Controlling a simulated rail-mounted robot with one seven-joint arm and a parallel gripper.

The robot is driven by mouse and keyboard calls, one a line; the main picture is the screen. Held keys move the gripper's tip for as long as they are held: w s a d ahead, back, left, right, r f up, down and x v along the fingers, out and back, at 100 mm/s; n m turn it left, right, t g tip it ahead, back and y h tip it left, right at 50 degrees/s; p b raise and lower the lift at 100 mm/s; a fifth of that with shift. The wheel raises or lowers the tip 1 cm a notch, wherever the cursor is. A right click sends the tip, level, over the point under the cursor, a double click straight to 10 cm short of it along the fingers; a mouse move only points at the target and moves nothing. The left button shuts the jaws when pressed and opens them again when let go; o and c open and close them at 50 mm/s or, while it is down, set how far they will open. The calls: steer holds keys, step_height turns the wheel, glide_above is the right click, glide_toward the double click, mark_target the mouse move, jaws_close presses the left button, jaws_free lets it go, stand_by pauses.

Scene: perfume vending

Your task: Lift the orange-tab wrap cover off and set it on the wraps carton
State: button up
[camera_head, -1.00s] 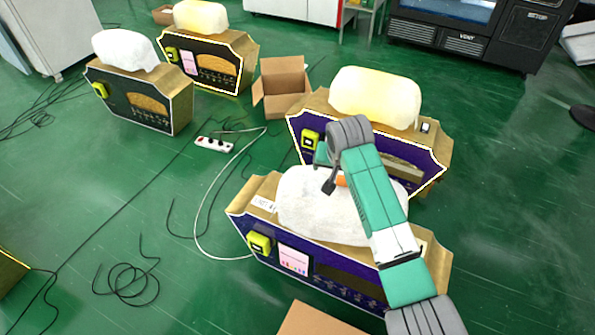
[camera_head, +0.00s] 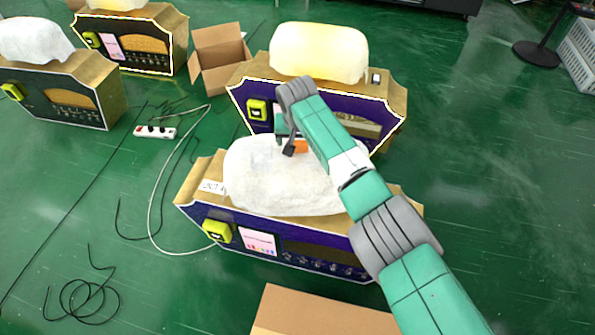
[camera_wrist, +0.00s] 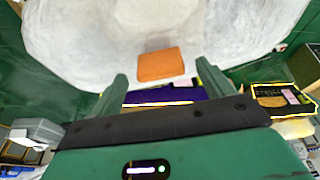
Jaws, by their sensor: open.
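The white wrap cover (camera_head: 270,185) sits draped over the top of the nearest vending unit (camera_head: 295,245). Its orange tab (camera_head: 300,147) shows at the cover's far side, partly behind my arm. In the wrist view the orange tab (camera_wrist: 160,64) lies flat against the white cover (camera_wrist: 85,40), ahead of and between my fingertips. My gripper (camera_head: 286,146) is open and empty at the far side of the cover, close to the tab. I cannot tell whether it touches the tab. A brown carton (camera_head: 320,315) stands at the bottom edge, largely cut off; no label on it shows.
Another unit with a yellowish cover (camera_head: 320,52) stands just behind the gripper. Two more covered units (camera_head: 65,90) (camera_head: 135,38) stand at left. A power strip (camera_head: 155,131) and cables lie on the green floor. Right floor is mostly clear.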

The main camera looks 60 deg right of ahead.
steer(key=shift+d+f, duration=0.1)
steer(key=shift+f, duration=0.45)
steer(key=shift+r, duration=0.1)
steer(key=shift+c, duration=0.7)
steer(key=c, duration=1.3)
steer(key=shift+o, duration=0.2)
step_height(320, 180, up, 10)
steer(key=p, duration=0.5)
step_height(320, 180, up, 12)
steer(key=p, duration=1.2)
steer(key=shift+f, duration=0.2)
